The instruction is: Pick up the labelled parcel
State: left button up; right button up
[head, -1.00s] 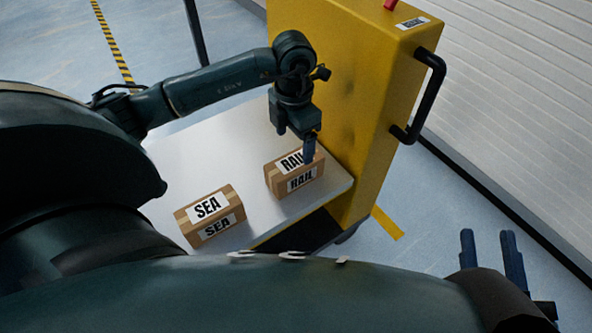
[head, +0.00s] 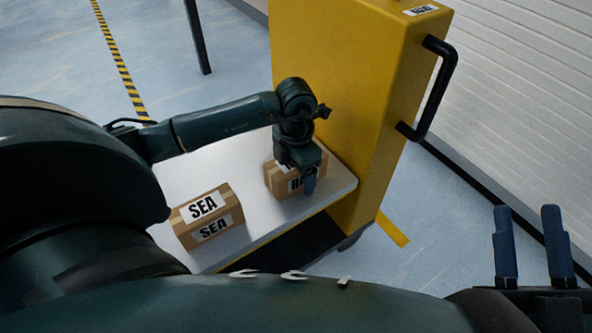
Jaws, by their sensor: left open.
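A brown parcel labelled RAIL (head: 277,181) stands on the white shelf (head: 240,162) of the yellow unit, partly hidden behind my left gripper. My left gripper (head: 308,186) is open, its fingers pointing down in front of this parcel's right part; I cannot tell whether they touch it. A second brown parcel labelled SEA (head: 207,215) stands on the shelf to the left, with nothing holding it. My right gripper (head: 532,245) is at the lower right, open and empty, its two fingers apart above the floor.
The tall yellow unit (head: 345,75) rises behind and right of the RAIL parcel. A black handle (head: 440,90) sticks out from its right side. A white ribbed wall (head: 530,90) stands at the right. Shelf room is free between the parcels.

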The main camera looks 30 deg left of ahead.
pick_arm(q)
jog(key=shift+c, duration=0.4)
jog(key=c, duration=1.2)
